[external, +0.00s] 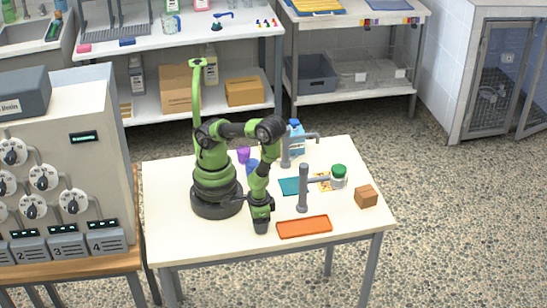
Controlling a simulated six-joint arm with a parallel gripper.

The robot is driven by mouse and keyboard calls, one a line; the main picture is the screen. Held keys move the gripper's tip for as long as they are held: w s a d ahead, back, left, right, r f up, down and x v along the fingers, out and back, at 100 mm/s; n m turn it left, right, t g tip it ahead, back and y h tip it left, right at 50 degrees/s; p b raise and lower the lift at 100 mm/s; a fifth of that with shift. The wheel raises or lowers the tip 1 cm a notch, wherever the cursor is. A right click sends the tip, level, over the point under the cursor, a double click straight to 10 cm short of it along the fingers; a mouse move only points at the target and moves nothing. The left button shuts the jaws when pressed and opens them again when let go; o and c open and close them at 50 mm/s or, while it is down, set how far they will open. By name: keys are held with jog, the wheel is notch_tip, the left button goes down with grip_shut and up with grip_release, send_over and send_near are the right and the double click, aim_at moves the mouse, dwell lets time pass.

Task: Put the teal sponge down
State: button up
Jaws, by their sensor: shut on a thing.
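My gripper (261,226) points down low over the front part of the white table, just left of the orange tray (304,227). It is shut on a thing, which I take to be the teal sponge. The held thing is hidden by the dark fingers, and its colour and its height over the table cannot be told. A flat teal piece (289,186) lies on the table behind and to the right of my gripper, apart from it.
A grey post with a side arm (303,190) stands right of my gripper, with another (286,150) behind it. The table's front left (185,245) is clear.

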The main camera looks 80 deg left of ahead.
jog(key=shift+f, duration=0.1)
jog(key=o, duration=0.9)
jog(key=w+a+r+m+t+h, duration=0.1)
jog(key=w+r, duration=0.1)
jog(key=r, duration=0.7)
jog(key=w+a+r+t, duration=0.1)
jog(key=w+a+r, duration=0.1)
jog(key=r, duration=0.7)
jog(key=s+a+r+m+t+y, duration=0.1)
jog(key=a+r+m+t+y, duration=0.2)
jog(key=a+r, duration=1)
jog(key=shift+a+t, duration=0.65)
jog(key=shift+t, duration=0.45)
